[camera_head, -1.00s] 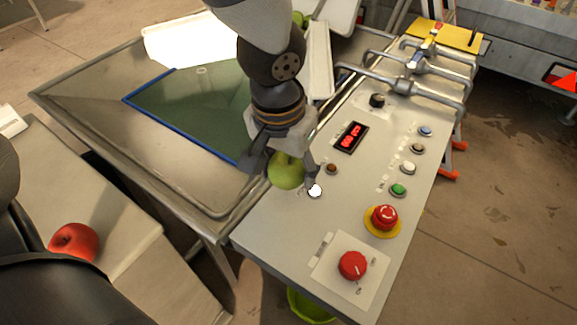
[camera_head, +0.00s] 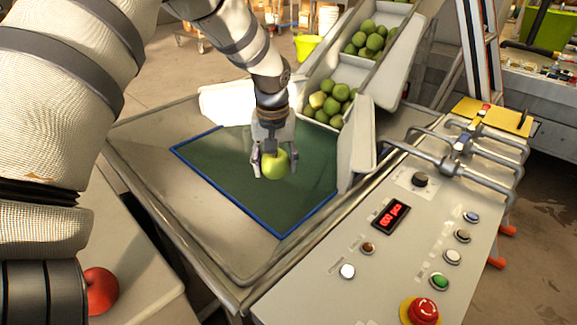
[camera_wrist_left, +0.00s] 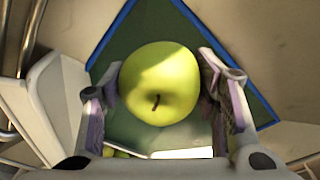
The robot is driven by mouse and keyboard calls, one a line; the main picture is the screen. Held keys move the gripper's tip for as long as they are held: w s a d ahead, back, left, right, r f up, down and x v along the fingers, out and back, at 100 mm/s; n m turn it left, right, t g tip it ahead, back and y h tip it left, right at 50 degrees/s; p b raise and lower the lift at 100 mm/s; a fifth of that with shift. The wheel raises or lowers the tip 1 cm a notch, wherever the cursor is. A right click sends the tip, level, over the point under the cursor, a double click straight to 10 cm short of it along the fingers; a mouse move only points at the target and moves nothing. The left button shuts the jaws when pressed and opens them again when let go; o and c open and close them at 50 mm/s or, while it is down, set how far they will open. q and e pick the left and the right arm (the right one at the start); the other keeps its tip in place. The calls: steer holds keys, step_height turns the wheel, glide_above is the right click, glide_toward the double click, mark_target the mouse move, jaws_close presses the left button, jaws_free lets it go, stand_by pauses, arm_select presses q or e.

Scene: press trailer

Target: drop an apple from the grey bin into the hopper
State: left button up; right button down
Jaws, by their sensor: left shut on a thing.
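My left gripper (camera_head: 274,172) is shut on a green apple (camera_head: 276,163) and holds it over the green, blue-edged mat (camera_head: 215,165). The wrist view shows the apple (camera_wrist_left: 160,84) between both fingers, stem toward the camera, with the mat behind it. The mat lies in a wide metal basin (camera_head: 140,140), which may be the hopper. Pale grey bins (camera_head: 395,62) full of green apples (camera_head: 330,103) stand behind it. How high the apple hangs above the mat is hard to tell. My right gripper is out of view.
A control panel (camera_head: 405,250) with buttons, a red display and bent metal bars (camera_head: 455,165) lies to the right. A pale upright flap (camera_head: 357,145) stands at the mat's right side. A red apple (camera_head: 101,290) rests on a ledge at lower left.

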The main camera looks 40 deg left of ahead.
mark_target(275, 157)
arm_select(q)
step_height(275, 157, down, 5)
steer(key=shift+r+b, duration=0.15)
steer(key=shift+b, duration=0.4)
steer(key=shift+d+r, duration=0.1)
steer(key=o, duration=1.3)
steer(key=r, duration=0.4)
steer(key=s+r, duration=0.1)
steer(key=r, duration=0.3)
steer(key=d+r, duration=0.1)
steer(key=r, duration=0.3)
steer(key=shift+s, duration=0.25)
steer(key=shift+f, duration=0.1)
